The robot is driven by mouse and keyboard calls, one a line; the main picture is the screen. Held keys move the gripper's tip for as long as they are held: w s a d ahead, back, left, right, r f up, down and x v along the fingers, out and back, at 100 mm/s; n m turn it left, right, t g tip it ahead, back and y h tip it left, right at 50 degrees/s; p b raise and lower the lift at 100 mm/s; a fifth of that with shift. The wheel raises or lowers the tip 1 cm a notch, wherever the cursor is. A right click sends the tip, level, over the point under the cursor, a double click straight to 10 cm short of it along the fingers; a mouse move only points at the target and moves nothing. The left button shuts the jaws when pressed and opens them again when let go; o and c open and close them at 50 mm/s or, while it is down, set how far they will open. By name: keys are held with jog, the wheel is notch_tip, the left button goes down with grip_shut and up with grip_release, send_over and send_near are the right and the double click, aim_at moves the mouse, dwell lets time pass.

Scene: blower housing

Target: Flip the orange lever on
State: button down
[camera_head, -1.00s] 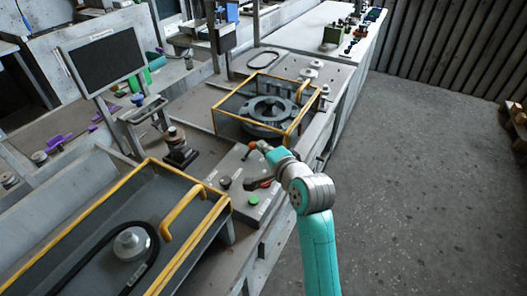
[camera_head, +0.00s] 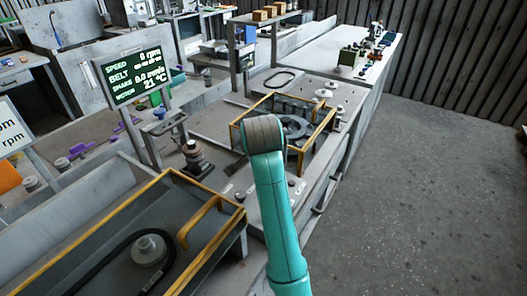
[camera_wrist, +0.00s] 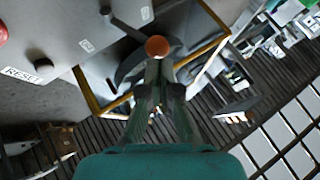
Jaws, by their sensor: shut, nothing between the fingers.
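The orange ball knob of the lever (camera_wrist: 157,46) shows in the wrist view at the end of a dark arm (camera_wrist: 127,29) that runs to the upper left, onto the grey panel. My gripper (camera_wrist: 160,72) is shut and empty, with its fingertips close to the knob. The knob covers the very tips, so I cannot tell whether they touch it. In the head view my arm hides the lever and my gripper.
A lit screen (camera_head: 138,79) reads speed 0 rpm, belt 0.0 and 21 °C. A yellow-framed guard (camera_head: 324,130) surrounds the blower housing. Another yellow-edged tray (camera_head: 100,222) lies front left. A red button (camera_wrist: 3,33) and a RESET label (camera_wrist: 22,75) are on the panel.

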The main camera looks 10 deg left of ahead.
jog(key=shift+r, duration=0.15)
jog(key=shift+r, duration=0.7)
